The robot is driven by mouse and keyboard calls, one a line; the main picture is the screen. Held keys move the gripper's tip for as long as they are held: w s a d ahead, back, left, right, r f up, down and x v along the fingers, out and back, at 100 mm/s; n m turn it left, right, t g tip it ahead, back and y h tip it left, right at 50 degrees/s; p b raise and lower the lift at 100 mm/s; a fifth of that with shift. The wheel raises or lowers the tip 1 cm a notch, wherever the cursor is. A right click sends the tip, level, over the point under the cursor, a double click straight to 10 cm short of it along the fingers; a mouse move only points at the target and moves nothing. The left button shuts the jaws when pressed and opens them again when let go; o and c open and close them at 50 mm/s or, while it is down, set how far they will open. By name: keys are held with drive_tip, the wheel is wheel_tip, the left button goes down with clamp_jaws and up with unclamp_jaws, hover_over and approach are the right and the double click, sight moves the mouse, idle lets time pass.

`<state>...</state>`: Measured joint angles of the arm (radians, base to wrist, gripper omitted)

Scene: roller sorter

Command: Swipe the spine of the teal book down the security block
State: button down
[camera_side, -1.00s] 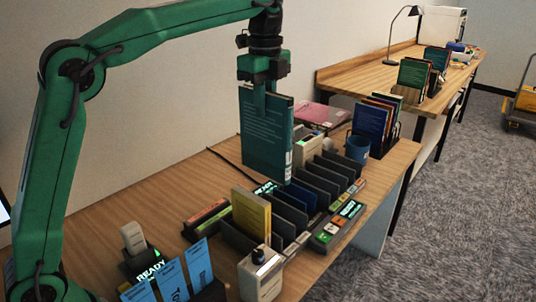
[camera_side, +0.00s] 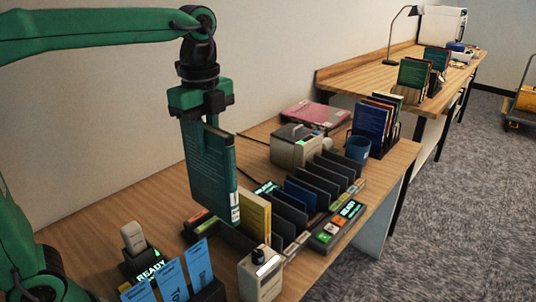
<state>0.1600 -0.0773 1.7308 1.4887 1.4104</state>
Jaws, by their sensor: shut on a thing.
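The teal book (camera_side: 208,175) hangs upright in my gripper (camera_side: 213,112), which is shut on its top edge. A white label shows low on the book's right-hand edge. The book is left of the yellow book (camera_side: 255,216) in the sorter (camera_side: 290,211); its lower end overlaps the sorter's left part in the picture, and I cannot tell whether they touch. A pale grey box (camera_side: 296,148) stands behind the sorter and a grey device with a black knob (camera_side: 262,274) stands in front. I cannot tell which one is the security block.
A scanner on a stand with a lit READY display (camera_side: 147,267) and blue cards (camera_side: 187,274) stand at the front left. A lit button panel (camera_side: 337,226) lies right of the sorter. A blue mug (camera_side: 358,149) and a book rack (camera_side: 375,127) stand at the back right.

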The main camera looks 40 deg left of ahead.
drive_tip(key=shift+f, duration=1.65)
drive_tip(key=shift+d+f, duration=0.1)
drive_tip(key=shift+f, duration=0.15)
hover_over(223, 207)
drive_tip(key=w+a, duration=0.1)
drive_tip(key=shift+a+f, duration=0.2)
drive_tip(key=shift+f, duration=5.55)
